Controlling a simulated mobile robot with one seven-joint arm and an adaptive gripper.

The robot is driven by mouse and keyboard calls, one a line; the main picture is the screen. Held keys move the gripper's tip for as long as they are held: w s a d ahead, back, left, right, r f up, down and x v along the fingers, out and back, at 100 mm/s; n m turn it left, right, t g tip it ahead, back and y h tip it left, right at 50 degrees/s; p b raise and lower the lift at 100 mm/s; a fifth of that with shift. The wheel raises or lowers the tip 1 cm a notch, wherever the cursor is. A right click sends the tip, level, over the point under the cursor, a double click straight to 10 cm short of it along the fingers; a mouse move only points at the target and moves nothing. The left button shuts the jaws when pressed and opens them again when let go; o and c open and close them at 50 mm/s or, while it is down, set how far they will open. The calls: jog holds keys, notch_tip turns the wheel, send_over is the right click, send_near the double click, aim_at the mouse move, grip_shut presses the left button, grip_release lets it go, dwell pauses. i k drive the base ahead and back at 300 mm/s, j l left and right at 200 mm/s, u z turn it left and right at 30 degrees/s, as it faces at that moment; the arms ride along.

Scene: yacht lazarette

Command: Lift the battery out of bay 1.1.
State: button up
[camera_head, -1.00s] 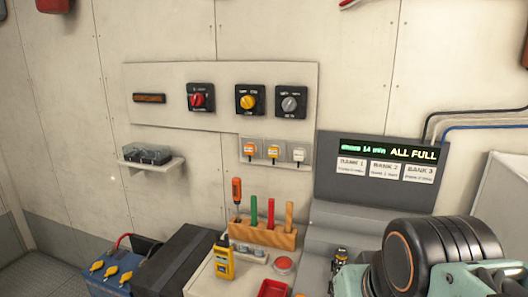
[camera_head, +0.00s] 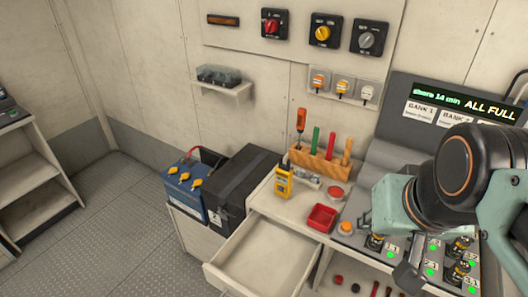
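Black cylindrical batteries with yellow bands stand upright in the charger deck at the lower right. One battery (camera_head: 375,241) stands at the deck's left, beside a small label that seems to read 1.1 (camera_head: 391,254). Other batteries (camera_head: 458,248) stand further right, near labels 2.1 and 2.2, with green lights beside them. My teal and black arm hangs over the right side and covers part of the deck. A dark grey part at its lower end, perhaps my gripper (camera_head: 408,278), is right of and in front of the left battery. The fingers cannot be made out.
The charger display (camera_head: 464,103) reads ALL FULL. Left of the deck are a red tray (camera_head: 322,217), a yellow meter (camera_head: 284,183) and a tool block (camera_head: 318,165). An open, empty drawer (camera_head: 265,258) juts out in front. The floor at left is clear.

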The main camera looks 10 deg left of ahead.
aim_at(375, 241)
jog(key=k+j+u, duration=0.1)
jog(key=j+u, duration=0.25)
jog(key=k+j+u, duration=0.1)
jog(key=u, duration=0.3)
jog(key=j+z, duration=0.1)
jog(key=z, duration=1.4)
jog(key=k+l+u, duration=0.1)
jog(key=l+u, duration=0.4)
jog(key=l, duration=0.2)
